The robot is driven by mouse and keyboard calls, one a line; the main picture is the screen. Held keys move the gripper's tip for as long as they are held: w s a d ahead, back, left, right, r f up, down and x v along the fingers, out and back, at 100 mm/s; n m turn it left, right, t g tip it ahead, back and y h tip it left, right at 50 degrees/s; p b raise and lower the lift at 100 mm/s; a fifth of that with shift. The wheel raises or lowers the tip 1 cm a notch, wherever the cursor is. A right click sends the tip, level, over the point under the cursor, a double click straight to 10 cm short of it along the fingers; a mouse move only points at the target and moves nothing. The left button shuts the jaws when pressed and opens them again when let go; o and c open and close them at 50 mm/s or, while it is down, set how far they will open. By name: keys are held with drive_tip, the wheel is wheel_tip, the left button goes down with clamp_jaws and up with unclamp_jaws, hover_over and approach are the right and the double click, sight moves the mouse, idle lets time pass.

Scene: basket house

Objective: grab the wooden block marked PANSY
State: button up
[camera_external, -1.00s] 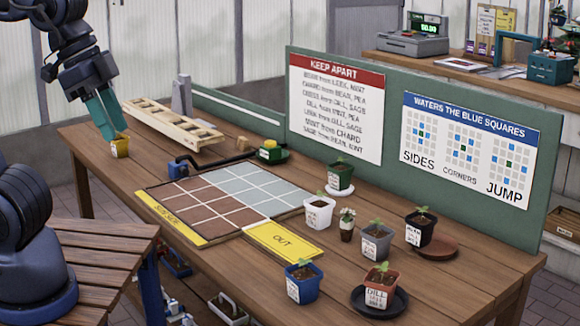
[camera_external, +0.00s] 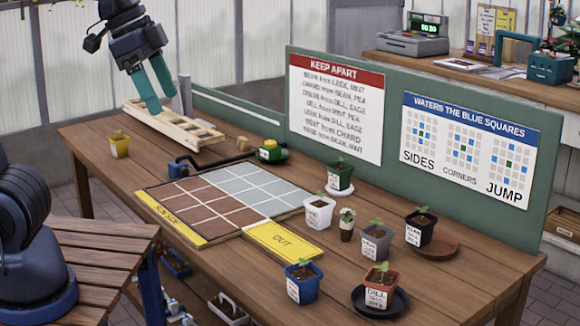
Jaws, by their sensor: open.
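My gripper (camera_external: 161,104) is open and empty, with its teal fingers pointing down over the far left part of the slatted wooden rack (camera_external: 205,136). A small plain wooden block (camera_external: 242,143) sits on the table to the right of the rack, near the green board. No marking on it can be read at this size, so I cannot tell whether it says PANSY. No other loose block with a readable PANSY mark shows.
A small yellow pot (camera_external: 120,146) stands at the table's left end. A gridded board (camera_external: 225,203) fills the table's middle, with a blue and black tool (camera_external: 180,168) behind it. Several potted plants, including a blue pot (camera_external: 303,283), stand to the right.

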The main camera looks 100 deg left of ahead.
drive_tip(key=w+a+r+n, duration=0.2)
drive_tip(key=w+a+r, duration=0.1)
drive_tip(key=w+a, duration=1.45)
drive_tip(key=w+a+f, duration=0.2)
drive_tip(key=a, duration=0.8)
drive_tip(key=w+a+f+n+y, duration=0.1)
drive_tip(key=a+f, duration=0.1)
drive_tip(key=a, duration=0.8)
drive_tip(key=w+a+f, duration=0.2)
drive_tip(key=a, duration=0.8)
drive_tip(key=n+y, duration=0.1)
drive_tip(key=n, duration=0.3)
hover_over(243, 138)
drive_tip(key=s+d, duration=0.3)
wheel_tip(243, 138, down, 30)
drive_tip(key=shift+g, duration=0.4)
drive_tip(key=x, duration=1)
drive_tip(key=shift+a+f, duration=0.25)
drive_tip(key=shift+f, duration=0.05)
drive_tip(key=c, duration=1)
